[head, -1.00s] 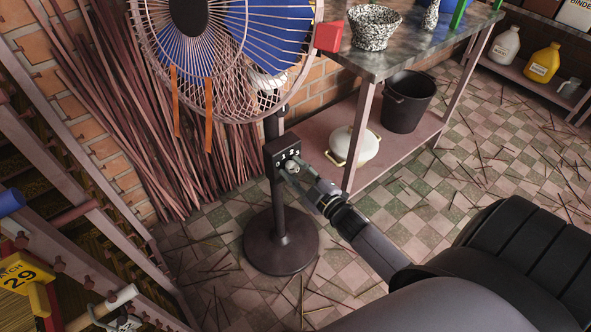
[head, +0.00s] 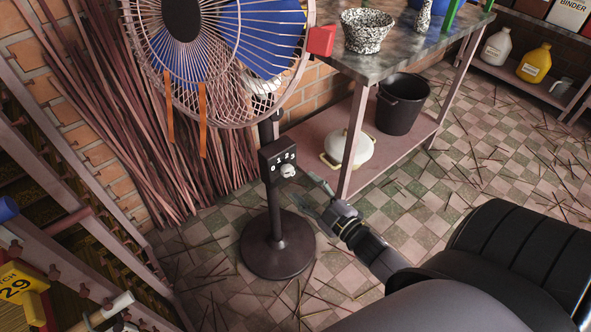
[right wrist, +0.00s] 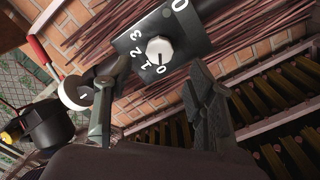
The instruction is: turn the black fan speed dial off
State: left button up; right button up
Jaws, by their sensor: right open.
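The black fan (head: 276,245) stands on a round base, with a black control box (head: 268,163) on its pole. The pale speed dial (head: 288,171) sits on the box face beside the marks 0 to 3. My left gripper is not visible.
The fan's grille (head: 215,60) has orange ribbons hanging from it. A workbench (head: 385,65) stands right of the fan, with a white pot (head: 350,150) and black bucket (head: 402,105) on its lower shelf. Sticks (head: 130,140) lean on the brick wall.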

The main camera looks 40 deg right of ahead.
jog(key=s, duration=0.5)
jog(key=shift+d, duration=0.2)
jog(key=shift+f, duration=0.1)
